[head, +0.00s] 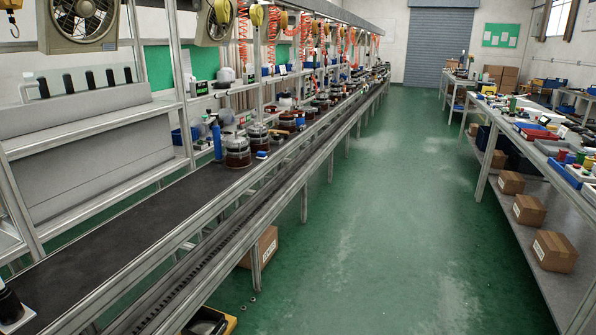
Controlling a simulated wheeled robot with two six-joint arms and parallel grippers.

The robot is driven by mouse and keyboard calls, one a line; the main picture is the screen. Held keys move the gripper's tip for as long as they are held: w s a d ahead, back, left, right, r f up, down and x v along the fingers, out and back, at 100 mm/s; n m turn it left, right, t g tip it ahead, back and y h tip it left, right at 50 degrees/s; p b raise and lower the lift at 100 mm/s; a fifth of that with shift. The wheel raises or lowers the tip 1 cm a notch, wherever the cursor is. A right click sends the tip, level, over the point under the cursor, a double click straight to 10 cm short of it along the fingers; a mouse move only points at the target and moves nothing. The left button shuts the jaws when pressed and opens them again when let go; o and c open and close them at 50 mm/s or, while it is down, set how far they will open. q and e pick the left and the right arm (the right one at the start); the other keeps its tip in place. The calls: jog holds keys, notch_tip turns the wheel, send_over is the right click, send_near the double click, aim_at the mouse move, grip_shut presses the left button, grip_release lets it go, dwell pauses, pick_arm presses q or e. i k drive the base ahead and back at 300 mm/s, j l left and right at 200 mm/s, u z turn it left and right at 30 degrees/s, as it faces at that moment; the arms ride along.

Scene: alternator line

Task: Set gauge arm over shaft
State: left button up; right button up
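Neither of my grippers is in the head view. Several round alternator units stand along the conveyor belt (110,225). The nearest alternator (237,153) has a dark brown lower body and a metallic top, and another alternator (258,137) stands just behind it. Their shafts are too small to make out. I cannot pick out a gauge arm for certain. A blue upright object (217,140) stands at the left of the nearest alternator; I cannot tell what it is. A black cylindrical object on a white base (10,305) is cut off at the lower left edge.
The green aisle floor (400,200) is open between the conveyor and the right workbench (510,120). Cardboard boxes (554,251) sit on that bench's lower shelf. Another carton (262,247) is under the conveyor. A yellow-edged tray (228,325) and small round parts lie on the floor nearby.

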aim_at(214, 117)
jog(key=i+u, duration=0.25)
jog(key=i, duration=0.2)
jog(key=i+l+u, duration=0.25)
jog(key=i, duration=0.2)
jog(key=i+l+u, duration=0.25)
jog(key=i, duration=0.15)
jog(key=i+l+u, duration=0.25)
jog(key=i, duration=0.2)
